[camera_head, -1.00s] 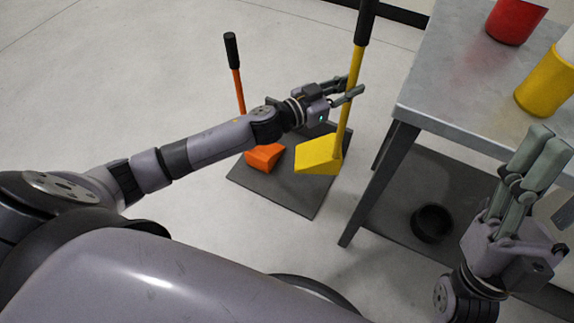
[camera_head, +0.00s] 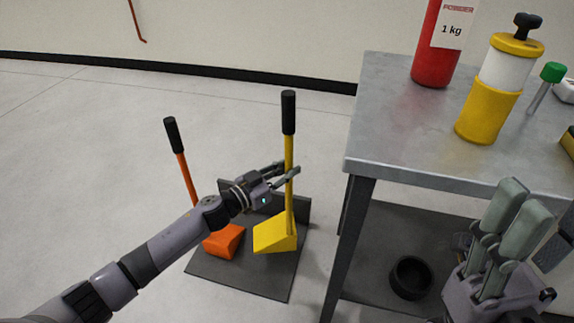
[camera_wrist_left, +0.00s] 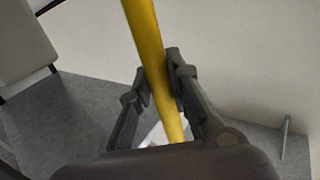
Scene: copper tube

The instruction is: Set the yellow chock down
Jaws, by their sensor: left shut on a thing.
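The yellow chock (camera_head: 275,236) is a wedge on a long yellow handle with a black grip (camera_head: 288,112) on top. It stands nearly upright over the right part of a dark mat (camera_head: 240,277); I cannot tell whether its base touches the mat. My left gripper (camera_head: 284,174) is shut on the handle, partway up. The left wrist view shows the yellow handle (camera_wrist_left: 150,45) between the two fingers (camera_wrist_left: 158,88). My right gripper (camera_head: 512,215) is beside the table, its fingers side by side, with nothing seen in them.
An orange chock (camera_head: 223,241) with a similar handle stands on the mat, left of the yellow one. A metal table (camera_head: 400,135) rises close on the right, bearing a red container (camera_head: 434,55) and a yellow-and-white bottle (camera_head: 488,112). A black ring (camera_head: 411,277) lies under it. Left floor is clear.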

